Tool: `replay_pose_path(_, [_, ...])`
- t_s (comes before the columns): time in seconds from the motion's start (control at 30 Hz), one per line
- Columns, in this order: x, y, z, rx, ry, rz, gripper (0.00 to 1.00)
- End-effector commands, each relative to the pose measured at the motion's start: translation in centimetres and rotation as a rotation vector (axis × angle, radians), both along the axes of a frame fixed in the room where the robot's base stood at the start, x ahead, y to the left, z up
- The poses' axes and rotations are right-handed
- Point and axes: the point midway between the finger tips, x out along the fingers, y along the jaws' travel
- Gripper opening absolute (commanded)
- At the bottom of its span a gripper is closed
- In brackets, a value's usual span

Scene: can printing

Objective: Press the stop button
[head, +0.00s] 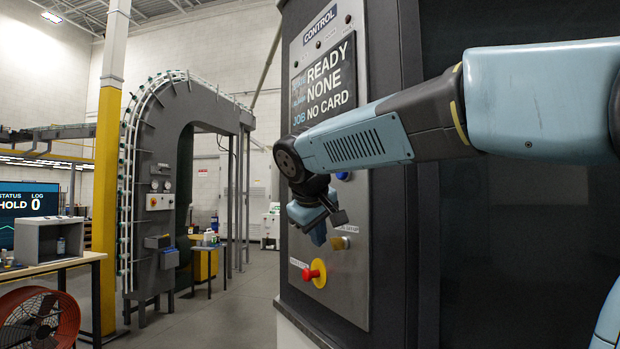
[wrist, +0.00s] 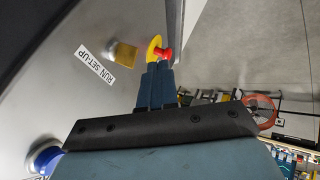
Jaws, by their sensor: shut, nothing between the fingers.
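The stop button is a red mushroom head (head: 314,273) on a yellow round base, low on the grey control panel (head: 350,275). In the wrist view the red button (wrist: 167,53) shows just past my fingertips, with part of its yellow base (wrist: 154,46) beside it. My gripper (head: 318,236) is shut and empty, in front of the panel and above the button in the head view. It looks apart from the button. In the wrist view my shut fingers (wrist: 157,72) point towards the button, and their tips hide the lower part of its base.
A brass-coloured run/set-up switch (head: 340,243) sits up and right of the stop button; it also shows in the wrist view (wrist: 125,55). A blue button (head: 342,176) is higher, partly behind my arm. The screen (head: 325,85) reads READY, NONE, NO CARD. Floor left of the panel is open.

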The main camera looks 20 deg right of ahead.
Motion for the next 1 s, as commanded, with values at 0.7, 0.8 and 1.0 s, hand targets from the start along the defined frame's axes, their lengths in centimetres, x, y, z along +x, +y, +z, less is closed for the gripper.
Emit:
replay_pose_path(0.7, [15.4,7.5,14.3,-0.467,-0.182,0.036,0.0])
replay_pose_path(0.8, [15.4,7.5,14.3,-0.467,-0.182,0.036,0.0])
replay_pose_path(1.0, [15.4,7.4,14.2,-0.466,-0.182,0.036,0.0])
